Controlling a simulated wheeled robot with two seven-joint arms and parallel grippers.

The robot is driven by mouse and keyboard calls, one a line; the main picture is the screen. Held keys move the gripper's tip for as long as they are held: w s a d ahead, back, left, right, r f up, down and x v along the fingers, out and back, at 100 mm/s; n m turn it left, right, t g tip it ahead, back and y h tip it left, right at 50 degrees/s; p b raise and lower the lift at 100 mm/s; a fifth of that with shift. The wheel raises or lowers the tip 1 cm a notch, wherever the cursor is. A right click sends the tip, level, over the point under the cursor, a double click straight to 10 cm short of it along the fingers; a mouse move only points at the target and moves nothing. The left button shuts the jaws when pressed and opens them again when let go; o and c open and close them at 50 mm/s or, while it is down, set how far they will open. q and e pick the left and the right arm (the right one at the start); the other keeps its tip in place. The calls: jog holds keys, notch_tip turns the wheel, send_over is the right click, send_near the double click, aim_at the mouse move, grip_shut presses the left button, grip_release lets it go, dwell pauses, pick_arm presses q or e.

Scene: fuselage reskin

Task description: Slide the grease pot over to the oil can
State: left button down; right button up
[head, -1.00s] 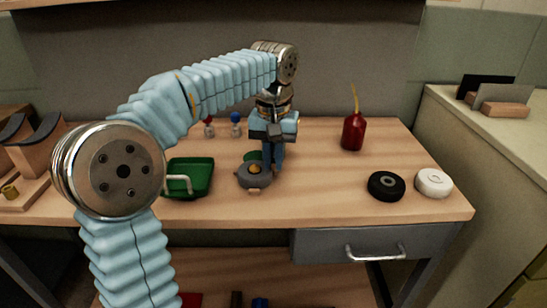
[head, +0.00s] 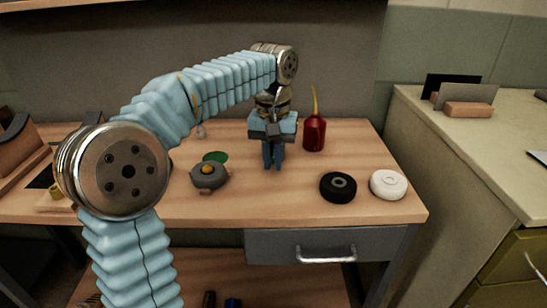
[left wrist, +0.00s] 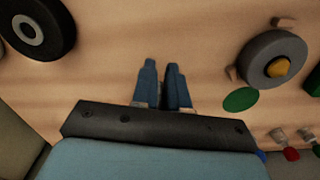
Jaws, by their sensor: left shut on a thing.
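The task's grease pot looks to be the round grey pot (head: 209,176) with an orange-yellow middle and small side lugs. It stands on the bench left of my left gripper and shows at upper right in the left wrist view (left wrist: 258,58). The dark red oil can (head: 314,134), with a thin yellow spout, stands upright right of the gripper. My left gripper (head: 272,166) points down at the bench between them, apart from both. Its fingers (left wrist: 162,64) are close together; whatever is between them cannot be made out. My right gripper is not in view.
A flat green disc (head: 215,157) lies just behind the pot. A black ring-shaped roll (head: 338,187) and a white one (head: 388,184) sit at the front right. The wooden bench (head: 290,205) is clear between pot and black roll. A counter (head: 470,150) stands at right.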

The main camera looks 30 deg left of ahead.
pick_arm(q)
jog(key=c, duration=1.1)
grip_release()
notch_tip(320, 180, up, 11)
jog(key=shift+w+r, duration=0.1)
jog(key=shift+r, duration=0.4)
